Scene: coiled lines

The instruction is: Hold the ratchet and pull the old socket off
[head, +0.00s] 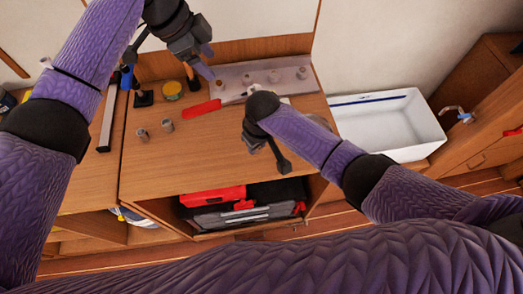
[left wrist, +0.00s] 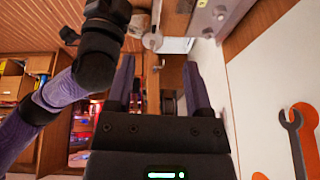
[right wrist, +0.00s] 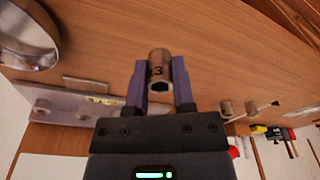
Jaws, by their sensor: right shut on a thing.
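The ratchet's red handle (head: 202,108) lies at the middle of the workbench, below the metal socket tray. My left gripper (head: 207,62) is above the bench at the back, over the tray's left end. In the left wrist view its fingers (left wrist: 160,62) are apart with nothing between them. A silver tool head (left wrist: 153,40) shows beyond them; I cannot tell if it is the ratchet's. No ratchet shows on that socket. The head view hides these fingertips behind the arm.
The grey tray (head: 232,90) holds several sockets. Two loose sockets (head: 142,136) (head: 168,126) stand on the bench's left part. The front middle of the bench is clear.

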